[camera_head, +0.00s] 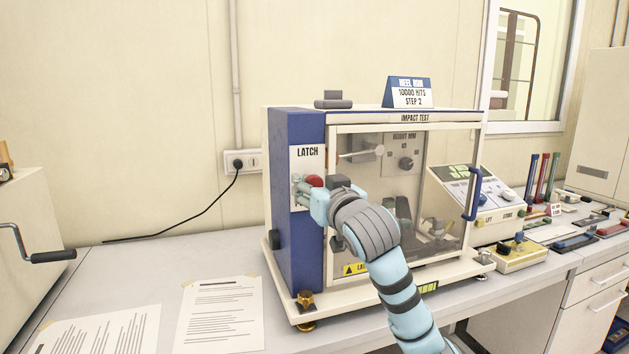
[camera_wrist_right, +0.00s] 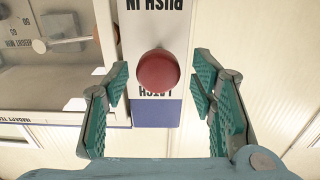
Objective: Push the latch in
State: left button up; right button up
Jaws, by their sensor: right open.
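The latch is a round red knob (camera_head: 314,181) on the white "LATCH" panel (camera_head: 307,158) at the front left of the impact test machine (camera_head: 297,230). It also shows in the right wrist view as a red ball-like knob (camera_wrist_right: 158,70), in front of a label reading "PUSH IN". My right gripper (camera_head: 303,190) is at the panel, partly covering the knob and label in the head view. My left gripper is not in view.
The machine's clear door (camera_head: 448,200) with a blue handle (camera_head: 473,193) is right of the latch. A power plug and cable (camera_head: 238,165) are on the wall at left. Papers (camera_head: 222,314) lie on the bench. A control box (camera_head: 522,257) stands to the right.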

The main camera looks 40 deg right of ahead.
aim_at(315, 183)
jog(key=shift+d+r, duration=0.15)
jog(key=shift+c, duration=0.3)
jog(key=shift+w, duration=0.1)
grip_shut()
jog(key=shift+p+x, duration=0.9)
jog(key=shift+x, duration=0.1)
jog(key=shift+w+d+r, duration=0.1)
jog(key=shift+w+d, duration=0.05)
jog(key=shift+w, duration=0.15)
jog(key=shift+c, duration=1.7)
grip_release()
jog(key=o, duration=0.4)
jog(key=shift+w, duration=0.1)
